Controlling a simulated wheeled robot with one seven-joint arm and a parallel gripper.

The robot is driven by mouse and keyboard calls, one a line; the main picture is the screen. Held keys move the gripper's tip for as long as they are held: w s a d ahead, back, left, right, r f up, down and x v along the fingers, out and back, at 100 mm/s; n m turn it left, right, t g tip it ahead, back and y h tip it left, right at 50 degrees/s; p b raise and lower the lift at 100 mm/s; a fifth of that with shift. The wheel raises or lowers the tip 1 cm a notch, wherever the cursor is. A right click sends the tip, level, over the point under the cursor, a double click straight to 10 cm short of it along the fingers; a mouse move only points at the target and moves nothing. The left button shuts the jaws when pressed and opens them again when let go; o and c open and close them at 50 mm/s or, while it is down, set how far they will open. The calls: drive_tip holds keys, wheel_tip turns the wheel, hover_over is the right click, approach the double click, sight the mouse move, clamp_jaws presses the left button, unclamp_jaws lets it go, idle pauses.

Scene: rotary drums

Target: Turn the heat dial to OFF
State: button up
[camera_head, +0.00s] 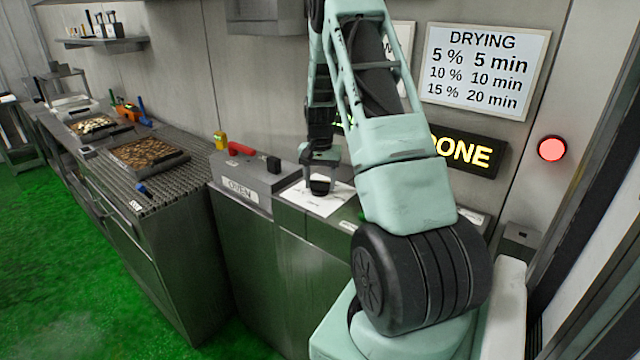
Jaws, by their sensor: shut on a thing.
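The heat dial (319,188) is a small black knob on a white plate (328,204) on top of the metal cabinet, right of the OVEN box. My gripper (320,176) points down over the dial and is shut on it. The fingers and arm cover part of the knob and plate. The markings on the plate are too small to read, so I cannot tell the dial's setting.
The OVEN-labelled box (240,191) left of the plate carries a red handle (241,149), a black block and a yellow item. A lit sign ending in "ONE" (470,153), a DRYING chart (484,66) and a red lamp (552,149) are on the wall. Trays (147,155) stand at left.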

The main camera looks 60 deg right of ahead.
sight(320, 181)
drive_tip(key=n+b, duration=0.1)
drive_tip(key=n, duration=0.5)
drive_tip(key=shift+n, duration=0.3)
drive_tip(key=n, duration=0.5)
drive_tip(key=shift+n, duration=0.3)
drive_tip(key=o, duration=1)
drive_tip(key=shift+r, duration=0.1)
wheel_tip(320, 181, up, 17)
drive_tip(key=b, duration=0.3)
drive_tip(key=shift+r, duration=0.15)
